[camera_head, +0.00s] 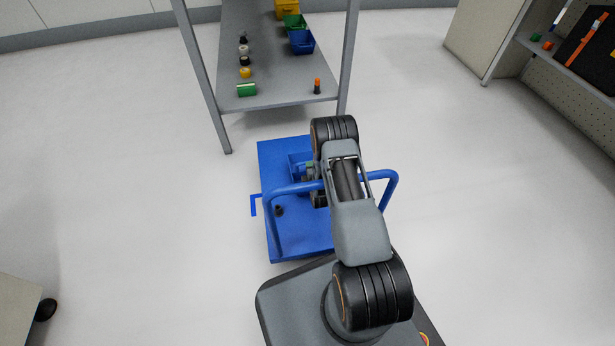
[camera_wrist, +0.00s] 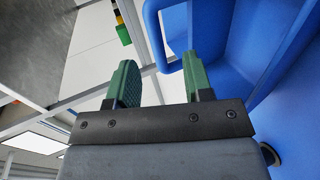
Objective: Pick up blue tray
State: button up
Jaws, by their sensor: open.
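Two blue containers show in the head view. One blue bin (camera_head: 302,42) stands on the grey table. A smaller blue box-like shape (camera_head: 295,159) is on the blue cart, partly hidden by my arm. I cannot tell which is the named tray. My gripper (camera_head: 309,168) is low over the cart, beside the box-like shape, mostly hidden by my arm. In the wrist view my gripper's green fingers (camera_wrist: 160,82) are apart, with nothing held between them. Large blue surfaces (camera_wrist: 280,110) fill the right side there, close to the right finger; contact is unclear.
The blue cart (camera_head: 300,238) has a raised tubular handle (camera_head: 390,191) close to my arm. The grey table (camera_head: 275,92) carries a green bin (camera_head: 294,24), a yellow bin (camera_head: 288,8) and several small parts. A cabinet (camera_head: 490,40) is at right.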

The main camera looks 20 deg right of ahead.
jog(key=b+x, duration=0.3)
jog(key=x, duration=0.3)
jog(key=shift+a+r, duration=0.1)
jog(key=shift+r, duration=0.05)
grip_shut()
dwell(0.4)
